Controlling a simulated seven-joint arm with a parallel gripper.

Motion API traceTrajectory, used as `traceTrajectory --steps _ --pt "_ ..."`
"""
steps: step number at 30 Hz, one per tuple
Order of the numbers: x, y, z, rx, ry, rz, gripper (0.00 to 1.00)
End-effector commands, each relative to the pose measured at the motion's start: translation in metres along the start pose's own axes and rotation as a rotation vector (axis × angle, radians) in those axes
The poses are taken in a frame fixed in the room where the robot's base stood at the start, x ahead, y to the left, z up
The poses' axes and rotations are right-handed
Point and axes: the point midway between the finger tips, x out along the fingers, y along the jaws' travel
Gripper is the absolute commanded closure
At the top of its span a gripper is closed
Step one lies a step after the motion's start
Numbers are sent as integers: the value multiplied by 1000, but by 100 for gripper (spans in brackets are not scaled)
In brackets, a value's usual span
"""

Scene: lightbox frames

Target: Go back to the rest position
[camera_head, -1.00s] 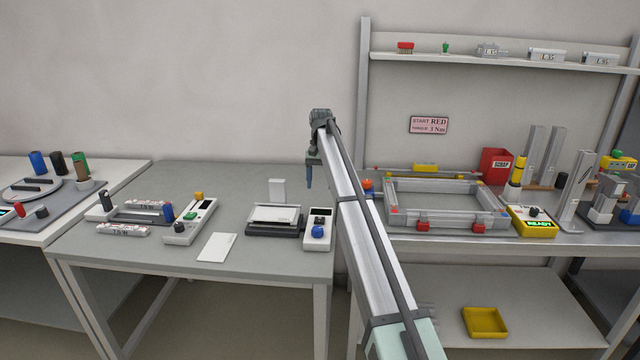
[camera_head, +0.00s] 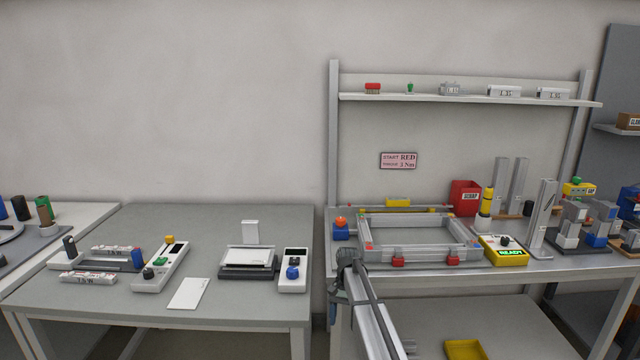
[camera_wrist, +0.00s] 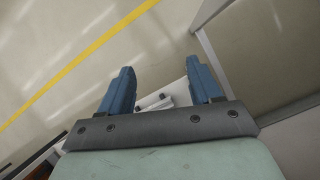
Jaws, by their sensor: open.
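My gripper (camera_wrist: 163,92) shows in the wrist view as two blue fingers held apart, with nothing gripped between them. Below the fingers are floor and a pale surface with small dark and light parts, too blurred to name. In the head view my arm rises from the bottom edge, and its end (camera_head: 342,290) is low in front of the right workbench's front left corner. The fingertips are hard to make out there. The aluminium frame (camera_head: 420,250) lies on the right workbench, behind and to the right of my arm's end.
The left table (camera_head: 130,308) holds lamp tubes, a white control box (camera_head: 162,266), a white card (camera_head: 188,293) and a scale-like device (camera_head: 249,258). A yellow READY box (camera_head: 503,251) and a red bin (camera_head: 465,198) stand on the right workbench (camera_head: 400,268). A yellow tray (camera_head: 465,349) sits below.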

Motion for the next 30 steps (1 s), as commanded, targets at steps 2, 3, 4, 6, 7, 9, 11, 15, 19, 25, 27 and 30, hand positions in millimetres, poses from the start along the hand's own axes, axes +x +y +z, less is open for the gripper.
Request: traceTrajectory --steps 2,3,4,6,7,9,11,15,19,25,27,30 --pt "35 13 8 -4 -11 6 36" --pt "51 18 10 -10 -15 9 36" --pt "63 22 12 -15 -17 11 36" --pt "93 32 18 -27 -24 16 36" --pt "107 36 21 -33 -28 19 36" --pt "136 47 28 -46 -34 24 36" --pt "161 56 36 -59 -41 28 36" --pt "216 79 55 -85 -56 38 36" --pt "264 100 77 -111 -68 48 36" --pt "330 133 117 -154 -91 61 36" --pt "352 145 133 -170 -99 65 36" --pt "380 162 157 -192 -112 71 36"
